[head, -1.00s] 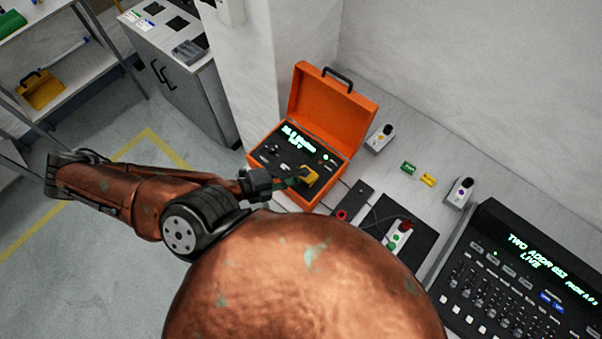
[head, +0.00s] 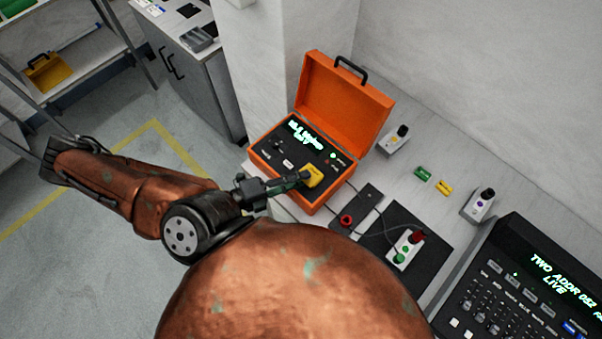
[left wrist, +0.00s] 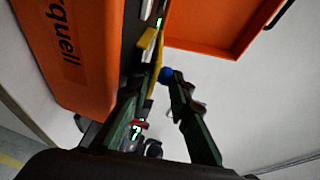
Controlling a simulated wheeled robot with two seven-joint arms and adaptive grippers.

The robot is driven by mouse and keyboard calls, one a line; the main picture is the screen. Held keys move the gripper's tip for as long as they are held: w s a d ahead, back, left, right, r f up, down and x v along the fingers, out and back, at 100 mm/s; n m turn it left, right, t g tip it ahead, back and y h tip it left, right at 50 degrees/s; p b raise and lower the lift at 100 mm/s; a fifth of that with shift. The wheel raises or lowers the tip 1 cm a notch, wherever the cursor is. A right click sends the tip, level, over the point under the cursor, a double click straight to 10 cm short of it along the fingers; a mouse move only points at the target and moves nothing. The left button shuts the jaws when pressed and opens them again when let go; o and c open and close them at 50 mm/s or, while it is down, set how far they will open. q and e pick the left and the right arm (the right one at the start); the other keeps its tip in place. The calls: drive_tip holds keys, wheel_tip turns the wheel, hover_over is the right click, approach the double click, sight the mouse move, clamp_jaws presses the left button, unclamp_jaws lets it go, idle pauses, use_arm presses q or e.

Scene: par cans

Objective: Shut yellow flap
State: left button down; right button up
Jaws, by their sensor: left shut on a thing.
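The yellow flap (head: 314,175) is at the right front corner of the black panel in the open orange case (head: 341,102). It looks raised from the panel, but its exact angle is hard to tell. My left gripper (head: 303,178) reaches in from the left, with its fingertips at the flap's left side. In the left wrist view the flap (left wrist: 155,58) shows edge-on between the fingers (left wrist: 162,78), and the jaws are shut on it. The fingers hide part of the flap. My right gripper is not in view.
The case lid stands open behind the panel. A wall stands behind.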

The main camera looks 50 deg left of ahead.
use_arm(q)
drive_tip(key=shift+w+r, duration=0.1)
drive_tip(key=shift+r, duration=0.05)
drive_tip(key=c, duration=2.1)
unclamp_jaws()
drive_tip(key=shift+o, duration=0.8)
